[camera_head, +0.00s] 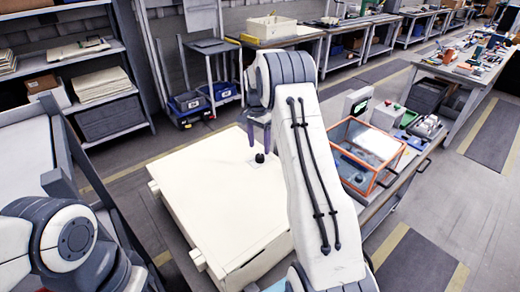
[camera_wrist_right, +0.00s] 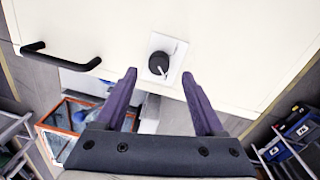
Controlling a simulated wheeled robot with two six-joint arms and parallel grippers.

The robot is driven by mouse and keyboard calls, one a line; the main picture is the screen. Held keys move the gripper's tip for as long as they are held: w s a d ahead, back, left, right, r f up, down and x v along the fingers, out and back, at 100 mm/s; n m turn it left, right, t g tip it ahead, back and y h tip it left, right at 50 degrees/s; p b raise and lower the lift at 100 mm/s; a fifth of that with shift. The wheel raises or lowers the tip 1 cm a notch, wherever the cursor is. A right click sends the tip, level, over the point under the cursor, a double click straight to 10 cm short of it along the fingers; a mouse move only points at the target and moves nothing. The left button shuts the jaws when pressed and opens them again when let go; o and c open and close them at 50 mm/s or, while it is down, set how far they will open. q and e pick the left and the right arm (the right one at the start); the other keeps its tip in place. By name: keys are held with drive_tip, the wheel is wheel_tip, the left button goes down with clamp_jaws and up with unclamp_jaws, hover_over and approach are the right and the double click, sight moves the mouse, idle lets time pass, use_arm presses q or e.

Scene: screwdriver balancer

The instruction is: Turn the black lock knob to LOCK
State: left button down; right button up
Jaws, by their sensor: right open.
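The black lock knob (camera_head: 260,158) sits on a small pale plate on the top of a cream cabinet (camera_head: 215,210). In the right wrist view the round knob (camera_wrist_right: 158,62) has a light pointer mark angled toward its lower right; the lettering on its white plate (camera_wrist_right: 177,50) is too small to read. My right gripper (camera_wrist_right: 159,73) is open with its purple fingers spread, one to each side of the knob's line, and holds nothing. In the head view the right gripper (camera_head: 258,138) is just behind the knob. My left gripper is out of view.
A black bar handle (camera_wrist_right: 62,56) is on the cabinet face left of the knob. An orange-framed clear box (camera_head: 365,155) stands on a bench to the right. Shelving (camera_head: 85,85) is at the left. The cabinet top around the knob is clear.

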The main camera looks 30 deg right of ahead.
sight(260, 156)
drive_tip(key=shift+s+d+f+p, duration=0.15)
drive_tip(key=shift+f+p, duration=0.2)
drive_tip(key=shift+f, duration=1.5)
clamp_jaws()
